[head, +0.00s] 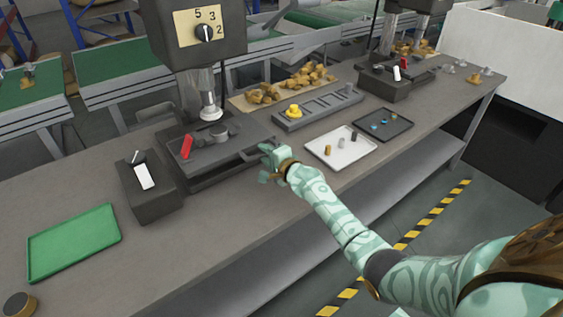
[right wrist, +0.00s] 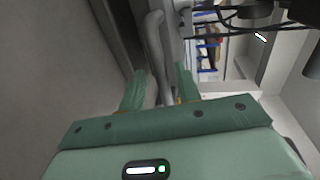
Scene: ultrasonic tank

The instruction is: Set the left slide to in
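The left slide (head: 205,150) is a dark grey plate with a red lever (head: 187,147) and a small round fixture (head: 219,133) on top. It sits on the bench at the left press, and the round fixture shows slightly in front of the press's horn (head: 211,113). A bar handle is on its right front side. My right gripper (head: 265,164) is at this handle, its fingers spread around it. In the right wrist view the grey handle bar (right wrist: 154,45) runs between the two fingers (right wrist: 160,88), with a little space showing beside it. My left gripper is not in view.
A dark box with a white switch (head: 144,176) and a green tray (head: 73,242) stand left of the slide. A grey rack with a yellow part (head: 293,111), a white tray (head: 340,160) and a dark tray (head: 383,124) lie right. A second press stands at the back right.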

